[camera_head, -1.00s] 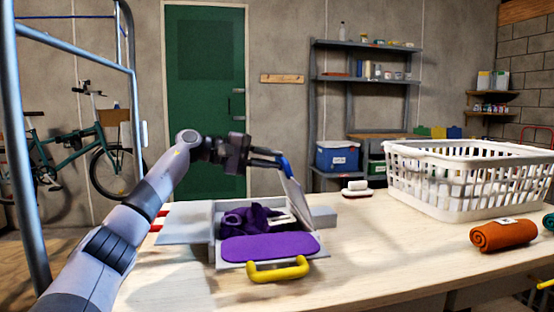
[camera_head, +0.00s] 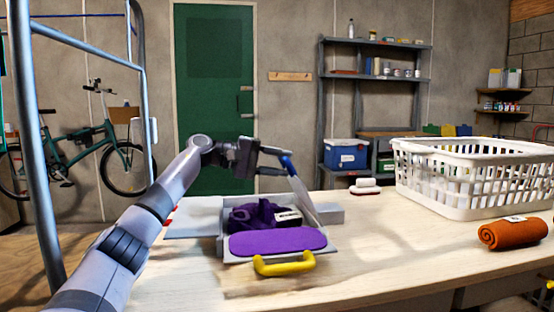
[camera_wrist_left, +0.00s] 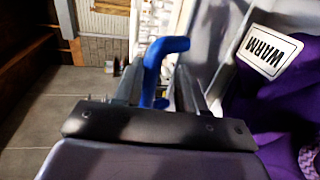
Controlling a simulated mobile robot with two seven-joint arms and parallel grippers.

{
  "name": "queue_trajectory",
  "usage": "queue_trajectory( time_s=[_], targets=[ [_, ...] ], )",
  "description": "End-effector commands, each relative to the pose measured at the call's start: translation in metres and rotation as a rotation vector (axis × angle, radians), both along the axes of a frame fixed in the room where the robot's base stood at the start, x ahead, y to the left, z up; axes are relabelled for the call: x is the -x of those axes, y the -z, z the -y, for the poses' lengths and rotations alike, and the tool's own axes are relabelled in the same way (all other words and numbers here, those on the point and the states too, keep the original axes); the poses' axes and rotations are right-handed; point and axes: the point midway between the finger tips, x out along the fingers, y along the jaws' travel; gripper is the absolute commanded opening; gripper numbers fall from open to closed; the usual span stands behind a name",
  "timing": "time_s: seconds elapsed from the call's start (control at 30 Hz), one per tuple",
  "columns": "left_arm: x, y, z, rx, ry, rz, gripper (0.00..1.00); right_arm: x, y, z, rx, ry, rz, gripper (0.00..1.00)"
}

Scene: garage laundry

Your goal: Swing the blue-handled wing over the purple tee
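The blue-handled wing (camera_head: 303,199) is a thin grey panel standing up steeply from the right side of the folding board, its top leaning left. Its blue handle (camera_head: 287,165) is at the top. My left gripper (camera_head: 276,162) has its fingers around this handle; the wrist view also shows the blue handle (camera_wrist_left: 155,70) between them. The purple tee (camera_head: 255,214) lies bunched on the board's middle with a white "WARM" label (camera_wrist_left: 270,50). A flat purple part (camera_head: 278,242) lies on the front panel by the yellow handle (camera_head: 284,265). My right gripper is out of view.
A grey left panel (camera_head: 195,224) lies flat on the wooden table (camera_head: 380,250). A white laundry basket (camera_head: 460,210), a rolled orange towel (camera_head: 512,233) and a small white brush-like item (camera_head: 364,186) are to the right. The table between board and basket is clear.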

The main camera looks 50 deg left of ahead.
Motion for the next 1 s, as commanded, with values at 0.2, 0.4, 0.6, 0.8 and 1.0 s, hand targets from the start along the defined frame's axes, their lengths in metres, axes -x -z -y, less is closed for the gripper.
queue_trajectory(
  time_s=[0.2,0.4,0.6,0.8,1.0],
  targets=[
    [-0.002,0.001,0.001,-0.004,0.004,-0.022,0.29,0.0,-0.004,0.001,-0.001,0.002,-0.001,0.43],
    [-0.001,-0.037,0.001,-0.001,0.0,-0.009,0.29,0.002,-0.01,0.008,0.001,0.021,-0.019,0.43],
    [0.0,-0.083,0.001,0.0,0.002,-0.002,0.29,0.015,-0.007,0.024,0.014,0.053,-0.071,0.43],
    [0.001,-0.127,0.001,0.0,0.0,0.001,0.29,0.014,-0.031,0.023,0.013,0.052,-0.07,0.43],
    [0.001,-0.169,0.002,0.0,0.001,0.003,0.29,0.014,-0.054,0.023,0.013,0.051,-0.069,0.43]
  ],
)
